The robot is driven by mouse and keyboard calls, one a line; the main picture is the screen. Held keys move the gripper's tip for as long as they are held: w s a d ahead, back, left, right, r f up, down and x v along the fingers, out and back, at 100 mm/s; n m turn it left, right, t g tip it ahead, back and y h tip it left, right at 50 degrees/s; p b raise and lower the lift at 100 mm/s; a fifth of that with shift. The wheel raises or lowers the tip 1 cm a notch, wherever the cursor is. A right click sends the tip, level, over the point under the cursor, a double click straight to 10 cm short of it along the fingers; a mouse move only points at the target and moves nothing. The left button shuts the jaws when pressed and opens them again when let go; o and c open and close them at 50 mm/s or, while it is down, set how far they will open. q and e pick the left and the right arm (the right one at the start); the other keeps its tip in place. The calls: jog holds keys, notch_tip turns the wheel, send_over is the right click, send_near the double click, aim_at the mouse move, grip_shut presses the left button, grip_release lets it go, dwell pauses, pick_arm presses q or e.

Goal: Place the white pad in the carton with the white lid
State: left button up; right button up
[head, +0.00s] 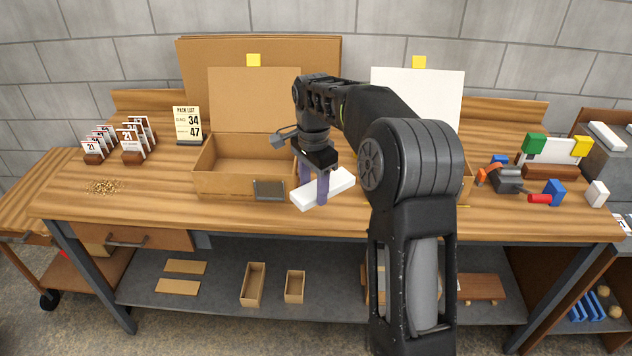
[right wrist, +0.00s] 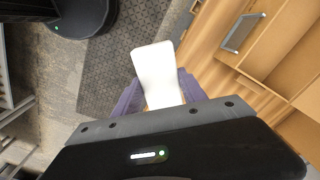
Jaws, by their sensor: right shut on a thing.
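My right gripper (head: 314,188) is shut on the white pad (head: 340,183), a flat white block held above the table's front part, just right of the brown-lidded carton's front corner. In the right wrist view the pad (right wrist: 155,68) sticks out between the two purple fingers. The carton with the white lid stands right of centre; its raised white lid (head: 445,96) shows, but my right arm hides most of its body. My left gripper is not in view.
An open carton with a brown lid (head: 254,100) stands left of the gripper, looking empty. A pack list sign (head: 187,124) and calendar cards (head: 133,140) are further left. Coloured blocks and a grey clamp-like tool (head: 508,180) lie at the right. The table's front edge is close below.

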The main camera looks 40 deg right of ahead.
jog(key=a+f+n+b, duration=0.2)
jog(key=a+f+n, duration=0.3)
jog(key=a+n, duration=0.4)
jog(key=a+f+n+b, duration=0.2)
jog(key=a+f+n, duration=0.3)
jog(key=a+n, duration=0.4)
jog(key=a, duration=0.3)
jog(key=shift+s+a, duration=0.15)
jog(key=shift+a, duration=0.15)
jog(key=shift+f, duration=0.1)
